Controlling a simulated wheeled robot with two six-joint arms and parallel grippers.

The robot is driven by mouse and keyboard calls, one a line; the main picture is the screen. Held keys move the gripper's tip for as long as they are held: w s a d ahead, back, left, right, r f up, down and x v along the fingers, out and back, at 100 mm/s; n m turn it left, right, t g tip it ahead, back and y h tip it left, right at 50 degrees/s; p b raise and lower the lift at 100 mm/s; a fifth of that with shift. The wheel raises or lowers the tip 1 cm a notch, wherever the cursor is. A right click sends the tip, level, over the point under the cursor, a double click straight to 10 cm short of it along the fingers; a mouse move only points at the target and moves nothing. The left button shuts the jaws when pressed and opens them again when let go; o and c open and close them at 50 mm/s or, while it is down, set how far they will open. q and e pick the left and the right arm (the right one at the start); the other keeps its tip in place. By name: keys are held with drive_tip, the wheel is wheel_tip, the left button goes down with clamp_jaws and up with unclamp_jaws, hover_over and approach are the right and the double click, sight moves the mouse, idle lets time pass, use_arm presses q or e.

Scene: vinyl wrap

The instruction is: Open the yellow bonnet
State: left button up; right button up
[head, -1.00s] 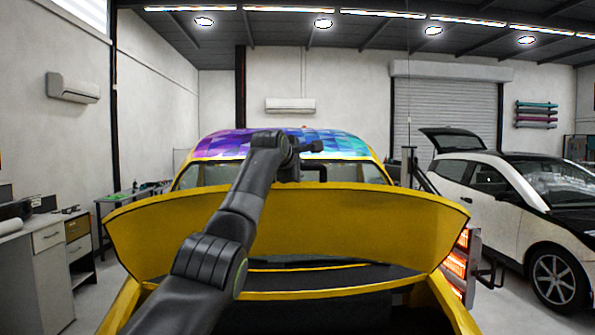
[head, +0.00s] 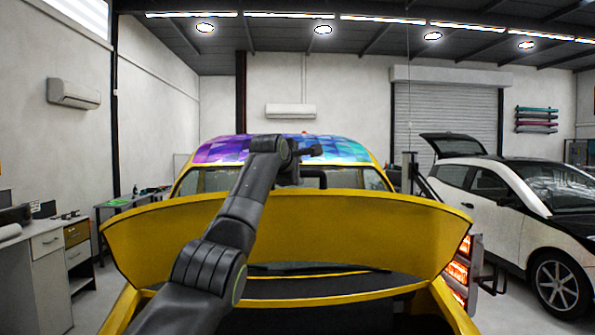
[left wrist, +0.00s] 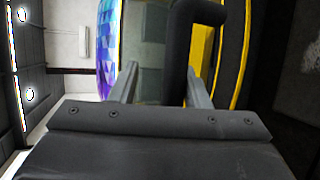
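The yellow bonnet (head: 350,237) is raised in front of the yellow car, its broad panel facing me in the head view. My left arm reaches up across it from the lower left. My left gripper (head: 312,160) is beyond the bonnet's upper edge, in front of the windscreen. In the left wrist view my left gripper (left wrist: 162,88) has its two fingers well apart. A dark bent bar shows between and beyond the fingers; I cannot tell whether they touch it. My right gripper is not in view.
The car's roof (head: 285,149) wears a purple and blue wrap. A white car (head: 505,195) and a glowing heater panel (head: 457,270) stand at the right. A grey drawer cabinet (head: 47,270) stands at the left. Floor shows between cabinet and yellow car.

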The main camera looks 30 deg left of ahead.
use_arm(q)
drive_tip(key=shift+s+b, duration=0.1)
drive_tip(key=shift+b, duration=0.2)
drive_tip(key=b+v, duration=1.1)
drive_tip(key=v, duration=0.6)
